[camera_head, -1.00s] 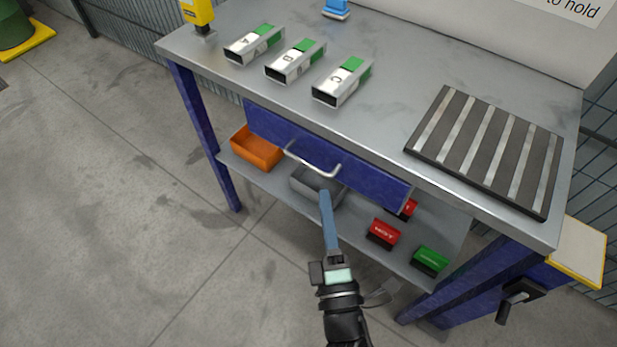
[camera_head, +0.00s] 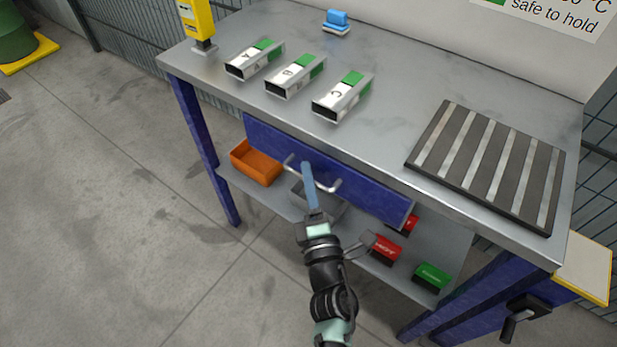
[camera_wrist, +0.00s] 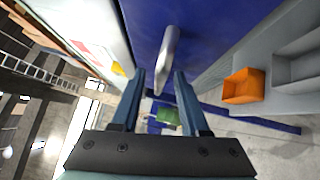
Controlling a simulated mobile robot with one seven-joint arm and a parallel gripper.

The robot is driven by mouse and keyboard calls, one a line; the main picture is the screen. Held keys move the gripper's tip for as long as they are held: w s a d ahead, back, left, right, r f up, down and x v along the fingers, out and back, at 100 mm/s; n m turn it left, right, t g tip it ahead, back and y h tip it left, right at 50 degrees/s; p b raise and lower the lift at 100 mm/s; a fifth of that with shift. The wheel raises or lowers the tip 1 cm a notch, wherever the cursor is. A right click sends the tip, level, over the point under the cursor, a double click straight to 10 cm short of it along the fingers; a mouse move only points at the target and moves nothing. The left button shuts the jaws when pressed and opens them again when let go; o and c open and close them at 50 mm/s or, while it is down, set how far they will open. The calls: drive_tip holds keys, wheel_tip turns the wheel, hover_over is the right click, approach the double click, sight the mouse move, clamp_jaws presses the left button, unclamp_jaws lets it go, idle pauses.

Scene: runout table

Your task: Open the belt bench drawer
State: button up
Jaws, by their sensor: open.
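The blue belt bench drawer (camera_head: 372,196) sits under the grey bench top, and its front looks flush with the bench. Its silver bar handle (camera_head: 327,187) runs along the front. My gripper (camera_head: 307,168) is in front of the handle and overlaps its middle in the head view. In the wrist view the handle (camera_wrist: 168,55) lies ahead, between the lines of the two open blue fingers (camera_wrist: 157,78). The fingers are apart and hold nothing. I cannot tell whether the handle is between the fingertips or just beyond them.
An orange bin (camera_head: 256,163), a grey bin (camera_head: 300,194) and red and green boxes stand on the lower shelf (camera_head: 340,232). Chutes marked A, B and C and a striped plate (camera_head: 487,163) are on the bench top (camera_head: 390,75). Open floor lies left.

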drive_tip(key=shift+w, duration=0.2)
clamp_jaws()
idle(1.4)
